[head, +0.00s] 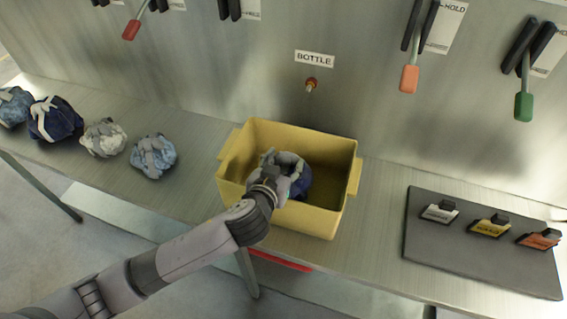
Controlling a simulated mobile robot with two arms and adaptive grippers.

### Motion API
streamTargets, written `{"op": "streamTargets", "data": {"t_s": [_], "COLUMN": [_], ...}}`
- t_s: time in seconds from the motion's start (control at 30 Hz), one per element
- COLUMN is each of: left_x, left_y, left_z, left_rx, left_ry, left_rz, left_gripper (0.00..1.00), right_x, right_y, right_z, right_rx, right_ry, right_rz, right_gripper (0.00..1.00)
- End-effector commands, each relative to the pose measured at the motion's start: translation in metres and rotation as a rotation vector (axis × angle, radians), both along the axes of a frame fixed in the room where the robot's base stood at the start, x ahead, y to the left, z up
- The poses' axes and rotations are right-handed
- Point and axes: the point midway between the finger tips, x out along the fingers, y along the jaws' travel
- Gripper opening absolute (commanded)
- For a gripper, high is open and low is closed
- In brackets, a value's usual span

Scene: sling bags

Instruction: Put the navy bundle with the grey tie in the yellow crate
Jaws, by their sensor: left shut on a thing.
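The yellow crate (320,219) stands on the bench near the middle of the head view. A navy bundle (302,184) with a grey part on top is inside the crate's opening. My left gripper (276,178) is shut on this bundle, reaching in over the crate's front wall. The gripper and wrist hide part of the bundle, and I cannot tell whether it touches the crate floor. My right gripper is out of view.
Several other bundles lie at the left of the bench: a light blue one (153,157), a cream one (103,138), and a navy one with a pale tie (53,120). A dark mat (470,261) with labelled blocks lies at right.

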Motion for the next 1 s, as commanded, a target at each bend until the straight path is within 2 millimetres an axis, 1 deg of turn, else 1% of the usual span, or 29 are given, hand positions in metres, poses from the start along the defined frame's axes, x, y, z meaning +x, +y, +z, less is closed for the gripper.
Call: {"op": "streamTargets", "data": {"t_s": [0.03, 0.1, 0.13, 0.43, 0.73, 0.83, 0.9, 0.93, 0.97, 1.0], "left_x": [-0.002, -0.002, -0.003, -0.005, -0.005, -0.005, -0.005, -0.007, -0.012, -0.018], "left_y": [0.000, 0.000, 0.000, 0.001, 0.001, 0.002, 0.002, 0.002, 0.002, 0.004], "left_z": [-0.005, -0.005, -0.010, -0.015, -0.015, -0.008, 0.001, 0.001, -0.001, 0.001], "left_rx": [0.002, 0.003, 0.007, 0.011, 0.012, 0.013, 0.013, 0.012, 0.008, 0.007], "left_ry": [0.006, 0.007, 0.017, 0.026, 0.028, 0.026, 0.025, 0.027, 0.028, 0.026], "left_rz": [-0.001, -0.001, 0.000, 0.000, 0.001, 0.001, 0.000, 0.000, -0.001, -0.001], "left_gripper": [0.00, 0.00, 0.52, 0.72, 0.72, 0.72, 0.72, 0.72, 0.72, 0.72], "right_x": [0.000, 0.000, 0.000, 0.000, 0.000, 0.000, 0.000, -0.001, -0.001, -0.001], "right_y": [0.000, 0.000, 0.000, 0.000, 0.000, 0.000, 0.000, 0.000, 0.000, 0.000], "right_z": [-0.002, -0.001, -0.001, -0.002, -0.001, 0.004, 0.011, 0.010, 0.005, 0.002], "right_rx": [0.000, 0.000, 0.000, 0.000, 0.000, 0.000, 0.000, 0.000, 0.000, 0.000], "right_ry": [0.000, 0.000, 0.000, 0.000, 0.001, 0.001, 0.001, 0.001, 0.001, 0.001], "right_rz": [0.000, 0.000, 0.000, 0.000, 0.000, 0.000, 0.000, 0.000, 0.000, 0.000], "right_gripper": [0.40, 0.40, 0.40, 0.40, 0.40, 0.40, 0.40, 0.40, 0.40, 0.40]}}
